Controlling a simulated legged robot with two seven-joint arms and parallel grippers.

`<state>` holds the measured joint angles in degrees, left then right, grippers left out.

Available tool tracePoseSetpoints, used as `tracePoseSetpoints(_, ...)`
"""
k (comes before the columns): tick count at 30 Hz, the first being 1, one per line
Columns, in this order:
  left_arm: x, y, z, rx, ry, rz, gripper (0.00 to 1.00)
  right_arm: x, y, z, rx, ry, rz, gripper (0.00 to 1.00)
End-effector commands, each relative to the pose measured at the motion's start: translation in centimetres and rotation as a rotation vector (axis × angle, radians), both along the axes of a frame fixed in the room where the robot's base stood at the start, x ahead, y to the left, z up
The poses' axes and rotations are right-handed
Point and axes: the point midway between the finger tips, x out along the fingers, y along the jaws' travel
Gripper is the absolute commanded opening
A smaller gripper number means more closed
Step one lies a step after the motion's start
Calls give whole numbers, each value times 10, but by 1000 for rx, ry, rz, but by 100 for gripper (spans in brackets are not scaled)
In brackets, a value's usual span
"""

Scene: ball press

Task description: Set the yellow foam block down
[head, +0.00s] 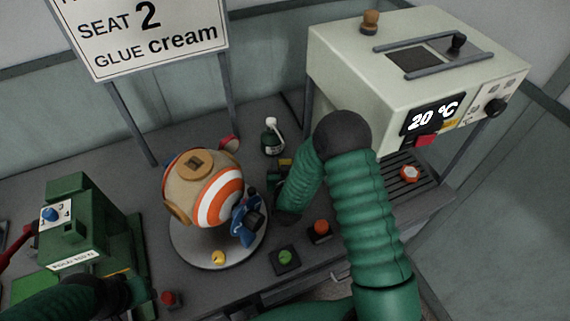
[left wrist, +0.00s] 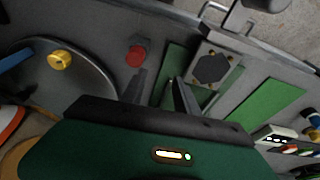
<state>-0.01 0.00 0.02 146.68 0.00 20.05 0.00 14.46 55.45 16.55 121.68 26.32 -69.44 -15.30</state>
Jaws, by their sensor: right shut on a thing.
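A striped ball (head: 220,190) with a blue clamp (head: 247,220) sits on a round grey plate (head: 185,245). Green (head: 285,258) and orange (head: 320,230) buttons line the front. A white oven (head: 360,85) stands right, a green press (head: 85,225) left.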

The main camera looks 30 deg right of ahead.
Motion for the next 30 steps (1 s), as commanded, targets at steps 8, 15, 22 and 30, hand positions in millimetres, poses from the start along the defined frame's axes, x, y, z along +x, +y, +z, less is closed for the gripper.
tracePoseSetpoints(8,0,0,-1,0,0,1,36,0,1,-2,4,2,4,48)
tracePoseSetpoints(15,0,0,-1,0,0,0,36,0,1,-2,4,1,4,66)
tracePoseSetpoints(22,0,0,1,0,0,0,36,-1,1,1,4,2,4,66)
tracePoseSetpoints(30,0,0,1,0,0,0,36,-47,25,22,3,2,9,66)
